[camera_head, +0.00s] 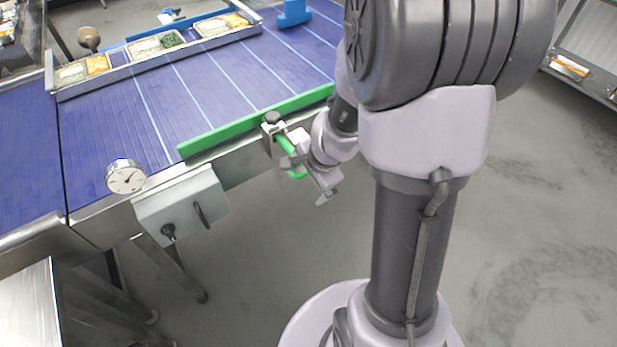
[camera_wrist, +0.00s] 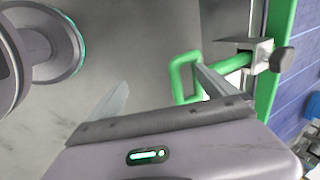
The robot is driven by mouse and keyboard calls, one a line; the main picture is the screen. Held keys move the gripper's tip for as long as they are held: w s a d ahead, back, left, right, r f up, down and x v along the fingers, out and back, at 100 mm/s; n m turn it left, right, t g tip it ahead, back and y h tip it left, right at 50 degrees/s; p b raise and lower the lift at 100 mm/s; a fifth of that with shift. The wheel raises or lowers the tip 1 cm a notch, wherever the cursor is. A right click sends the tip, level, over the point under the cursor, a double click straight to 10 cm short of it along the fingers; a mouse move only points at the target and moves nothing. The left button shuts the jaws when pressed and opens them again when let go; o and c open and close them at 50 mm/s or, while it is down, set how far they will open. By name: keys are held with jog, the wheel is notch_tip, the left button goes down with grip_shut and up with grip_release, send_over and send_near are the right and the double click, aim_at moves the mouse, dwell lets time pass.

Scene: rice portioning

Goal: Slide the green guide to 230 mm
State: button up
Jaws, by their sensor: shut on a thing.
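The green guide (camera_head: 235,132) is a long rail along the near edge of the blue conveyor belt (camera_head: 215,95). A metal clamp block with a dark knob (camera_head: 272,119) carries it, and a green loop handle (camera_head: 284,142) sticks out toward me. My gripper (camera_head: 303,178) is at this handle and shut on it. In the wrist view, the handle (camera_wrist: 184,78) shows by the right finger of my gripper (camera_wrist: 161,76), with the clamp block (camera_wrist: 247,48) and the guide (camera_wrist: 277,60) behind. I cannot read any millimetre scale.
A round dial (camera_head: 126,178) and a grey control box (camera_head: 182,207) with knobs sit at the belt's near edge, left of the clamp. Trays of food (camera_head: 157,46) stand in a row across the far belt.

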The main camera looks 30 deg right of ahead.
jog(key=shift+s+a+f+b, duration=0.15)
jog(key=shift+s+f, duration=0.1)
jog(key=shift+s, duration=0.25)
jog(key=shift+s+a+f+b, duration=0.15)
jog(key=shift+s+f, duration=0.1)
jog(key=shift+s, duration=0.25)
jog(key=o, duration=0.5)
jog(key=shift+d, duration=0.1)
jog(key=shift+c, duration=0.3)
jog(key=shift+r, duration=0.1)
jog(key=shift+r+p, duration=0.5)
jog(key=shift+p, duration=0.05)
jog(key=shift+c, duration=0.4)
jog(key=shift+s+r+p, duration=0.1)
jog(key=shift+r+p, duration=0.2)
jog(key=shift+r, duration=0.15)
jog(key=c, duration=0.6)
jog(key=p+v, duration=0.3)
jog(key=v, duration=0.2)
jog(key=shift+d+r+p, duration=0.1)
jog(key=shift+d+p, duration=0.05)
jog(key=shift+p, duration=0.15)
jog(key=shift+c, duration=0.2)
